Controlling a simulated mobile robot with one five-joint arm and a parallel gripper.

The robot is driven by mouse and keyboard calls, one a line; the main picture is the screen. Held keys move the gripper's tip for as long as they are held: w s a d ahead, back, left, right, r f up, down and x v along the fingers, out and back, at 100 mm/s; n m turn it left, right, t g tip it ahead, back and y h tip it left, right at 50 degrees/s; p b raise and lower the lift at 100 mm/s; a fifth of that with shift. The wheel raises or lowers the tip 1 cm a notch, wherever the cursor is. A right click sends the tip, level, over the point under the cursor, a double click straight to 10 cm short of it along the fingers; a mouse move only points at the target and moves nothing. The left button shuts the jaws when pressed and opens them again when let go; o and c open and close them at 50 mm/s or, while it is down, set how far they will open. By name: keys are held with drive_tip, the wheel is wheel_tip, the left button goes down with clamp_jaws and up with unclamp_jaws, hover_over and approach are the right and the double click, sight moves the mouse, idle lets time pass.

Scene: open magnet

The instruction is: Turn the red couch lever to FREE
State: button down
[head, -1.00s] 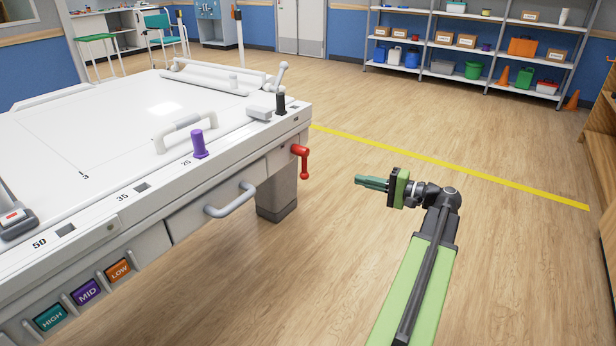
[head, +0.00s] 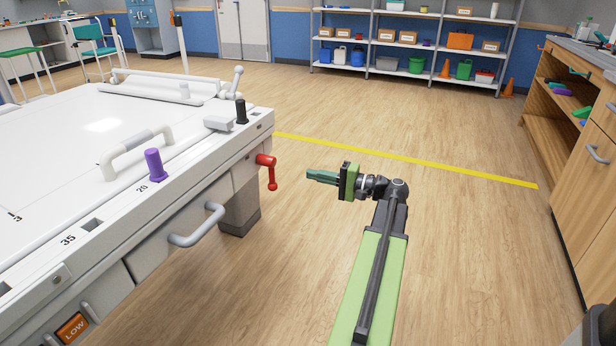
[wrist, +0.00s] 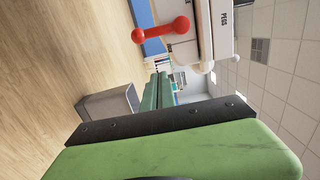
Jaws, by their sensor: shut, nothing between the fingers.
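The red couch lever (head: 269,169) sits on the near right side face of the white couch (head: 200,190), below the top edge. Its handle hangs down from the pivot in the head view. My gripper (head: 310,175) is to the right of the lever, pointing left toward it, with a clear gap between. The green fingers are shut and empty. In the wrist view the lever (wrist: 166,31) shows beyond the fingertips (wrist: 162,78), at the top of the picture, turned sideways by the camera's tilt. No FREE marking is readable in either view.
A grey handle (head: 200,230) sticks out from the couch side, left of the lever. A purple peg (head: 154,166) and a black knob (head: 241,112) stand on the couch top. A wooden cabinet (head: 562,130) stands at the right. The floor around my arm is clear.

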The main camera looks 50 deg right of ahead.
drive_tip(key=w+a, duration=0.6)
drive_tip(key=w, duration=0.1)
drive_tip(key=shift+a, duration=0.15)
drive_tip(key=shift+s, duration=0.2)
